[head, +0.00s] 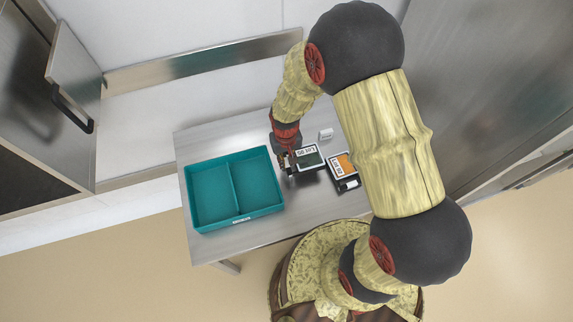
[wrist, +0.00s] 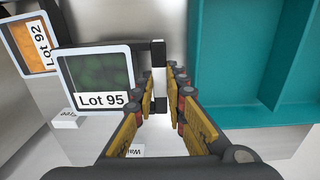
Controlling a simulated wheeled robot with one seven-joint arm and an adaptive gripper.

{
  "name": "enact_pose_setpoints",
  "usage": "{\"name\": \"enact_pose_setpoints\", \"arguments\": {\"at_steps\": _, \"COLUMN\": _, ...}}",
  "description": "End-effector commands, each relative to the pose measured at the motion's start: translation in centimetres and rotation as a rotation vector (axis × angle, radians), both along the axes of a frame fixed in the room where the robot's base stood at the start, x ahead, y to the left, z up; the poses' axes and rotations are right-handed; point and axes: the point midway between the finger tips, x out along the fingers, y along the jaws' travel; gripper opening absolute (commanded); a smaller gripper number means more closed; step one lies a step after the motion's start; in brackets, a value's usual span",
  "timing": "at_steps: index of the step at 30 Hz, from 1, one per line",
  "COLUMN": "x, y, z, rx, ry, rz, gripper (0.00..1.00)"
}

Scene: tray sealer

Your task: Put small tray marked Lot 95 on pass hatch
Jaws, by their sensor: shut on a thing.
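The small tray marked Lot 95 (head: 307,159) has a pale rim and dark green contents; it also shows in the wrist view (wrist: 95,75), label readable. My gripper (head: 287,160) is at its left side in the head view. In the wrist view my gripper's fingers (wrist: 158,92) are closed around the black grip piece on the tray's side. A dark patch lies below the tray in the head view; I cannot tell how far it is above the table. I cannot clearly identify the pass hatch.
A tray marked Lot 92 (head: 343,166) with orange contents sits right of Lot 95. A teal two-compartment crate (head: 239,187) fills the table's left part. A small white block (head: 326,134) lies behind. The table (head: 215,247) has bare room in front. A handled door (head: 73,75) stands at left.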

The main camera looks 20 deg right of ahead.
Motion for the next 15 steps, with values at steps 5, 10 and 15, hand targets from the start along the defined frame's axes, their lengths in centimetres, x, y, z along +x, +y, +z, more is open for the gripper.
{"name": "enact_pose_setpoints", "arguments": {"at_steps": 5, "x": 0.8, "y": -0.3, "z": -1.0, "rx": 0.000, "ry": 0.000, "rz": 0.000, "gripper": 0.00}}
{"name": "enact_pose_setpoints", "arguments": {"at_steps": 10, "x": 1.5, "y": -0.7, "z": -2.5, "rx": 0.000, "ry": 0.002, "rz": 0.000, "gripper": 0.00}}
{"name": "enact_pose_setpoints", "arguments": {"at_steps": 15, "x": 1.5, "y": -0.6, "z": -4.8, "rx": 0.000, "ry": 0.001, "rz": 0.001, "gripper": 0.00}}
